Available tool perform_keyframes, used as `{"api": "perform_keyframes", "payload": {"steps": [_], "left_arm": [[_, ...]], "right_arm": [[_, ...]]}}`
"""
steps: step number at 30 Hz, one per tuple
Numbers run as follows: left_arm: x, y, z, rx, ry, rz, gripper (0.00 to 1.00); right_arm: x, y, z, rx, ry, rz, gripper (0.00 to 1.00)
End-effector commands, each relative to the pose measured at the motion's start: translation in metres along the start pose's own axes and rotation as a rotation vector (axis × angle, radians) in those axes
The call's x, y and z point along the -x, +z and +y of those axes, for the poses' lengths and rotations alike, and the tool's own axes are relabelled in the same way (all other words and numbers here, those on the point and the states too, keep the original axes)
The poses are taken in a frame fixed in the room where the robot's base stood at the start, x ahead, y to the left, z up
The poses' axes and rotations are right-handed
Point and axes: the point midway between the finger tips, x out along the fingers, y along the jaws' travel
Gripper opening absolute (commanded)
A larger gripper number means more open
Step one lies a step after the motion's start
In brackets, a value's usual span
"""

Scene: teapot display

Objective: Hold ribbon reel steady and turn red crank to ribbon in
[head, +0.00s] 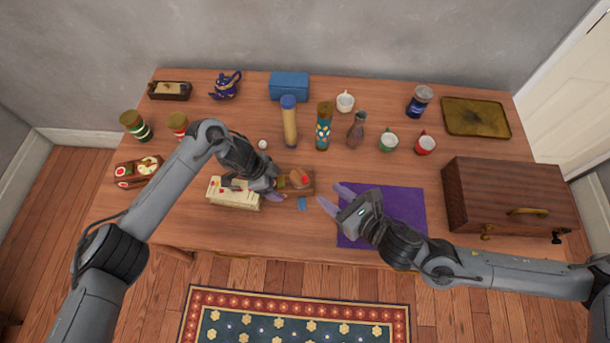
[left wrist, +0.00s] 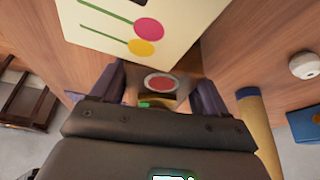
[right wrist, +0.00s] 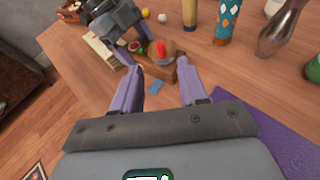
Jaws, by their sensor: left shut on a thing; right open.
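The ribbon reel (head: 296,180) is a small wooden stand with a brown spool and a red crank knob (head: 305,179), near the table's middle front. In the right wrist view the reel (right wrist: 164,66) shows beyond my fingers, with the red knob (right wrist: 160,48) facing me. A blue ribbon end (head: 302,203) lies on the table in front of it. My left gripper (head: 277,185) is shut on the reel's left end; its grip is partly hidden by the arm. My right gripper (head: 332,196) is open and empty, just right of the reel and apart from it.
A cream box with coloured dots (head: 232,194) stands left of the reel, close to my left gripper. A purple mat (head: 410,205) lies under my right wrist. A wooden chest (head: 505,190) stands at the right. Bottles (head: 323,128) and cups (head: 388,141) stand behind.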

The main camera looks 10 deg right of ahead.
Motion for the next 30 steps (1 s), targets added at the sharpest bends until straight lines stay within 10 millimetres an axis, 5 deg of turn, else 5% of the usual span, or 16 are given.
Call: {"api": "perform_keyframes", "payload": {"steps": [5,21,30], "left_arm": [[0.0,0.0,0.0,-0.001,0.0,0.001,0.3],[0.0,0.0,0.0,0.0,0.0,0.001,0.3],[0.0,0.0,0.0,0.0,0.0,0.0,0.3]], "right_arm": [[-0.006,-0.002,0.002,0.018,-0.011,0.004,0.43],[-0.09,-0.003,0.001,0.018,-0.011,0.005,0.43],[-0.113,-0.003,0.0,0.018,-0.01,0.005,0.43]]}}
